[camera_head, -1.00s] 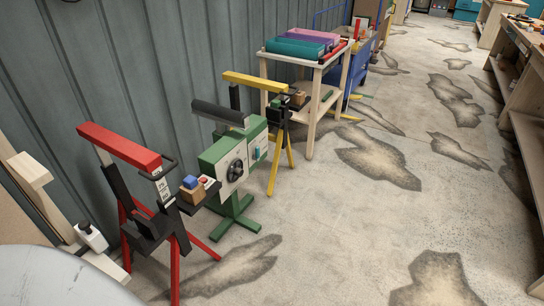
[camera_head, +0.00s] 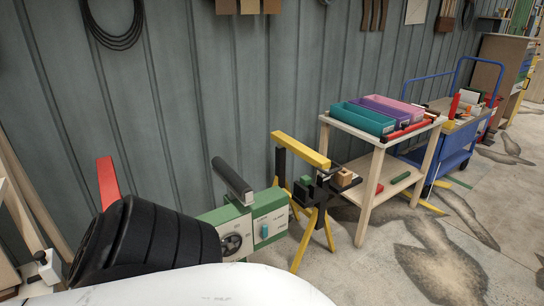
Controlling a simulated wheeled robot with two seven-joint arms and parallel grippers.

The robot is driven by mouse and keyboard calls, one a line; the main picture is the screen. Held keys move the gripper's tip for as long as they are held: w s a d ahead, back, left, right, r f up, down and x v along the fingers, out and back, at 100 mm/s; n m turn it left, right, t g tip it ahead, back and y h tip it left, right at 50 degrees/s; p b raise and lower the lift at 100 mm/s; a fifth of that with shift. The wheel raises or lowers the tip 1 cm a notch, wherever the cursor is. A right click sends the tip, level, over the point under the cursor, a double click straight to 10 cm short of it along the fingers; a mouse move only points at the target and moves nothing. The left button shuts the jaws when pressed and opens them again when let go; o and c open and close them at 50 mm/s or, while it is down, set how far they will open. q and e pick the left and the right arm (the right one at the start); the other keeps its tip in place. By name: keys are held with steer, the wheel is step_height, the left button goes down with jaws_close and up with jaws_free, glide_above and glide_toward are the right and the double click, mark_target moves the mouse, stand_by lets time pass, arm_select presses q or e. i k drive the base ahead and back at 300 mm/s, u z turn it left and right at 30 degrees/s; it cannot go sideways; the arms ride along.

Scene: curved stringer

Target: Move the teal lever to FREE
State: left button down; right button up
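The teal lever (camera_head: 264,231) is a small upright tab on the front of a green and cream machine (camera_head: 268,213). The machine has a dark round dial (camera_head: 232,244) left of the lever and a dark grey cylinder on top. Any FREE marking is too small to read. My black arm part and a white surface of mine cover the machine's lower left. Neither of my grippers is in view.
A yellow trestle stand (camera_head: 302,150) stands right of the machine, with a wooden cart (camera_head: 371,140) carrying coloured bins beyond it. A blue trolley (camera_head: 447,148) is further right. A red beam (camera_head: 108,180) shows at left. A corrugated wall runs behind; floor at right is open.

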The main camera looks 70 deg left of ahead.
mark_target(264, 236)
steer(key=u, duration=0.9)
steer(key=i, duration=1)
steer(key=u, duration=0.95)
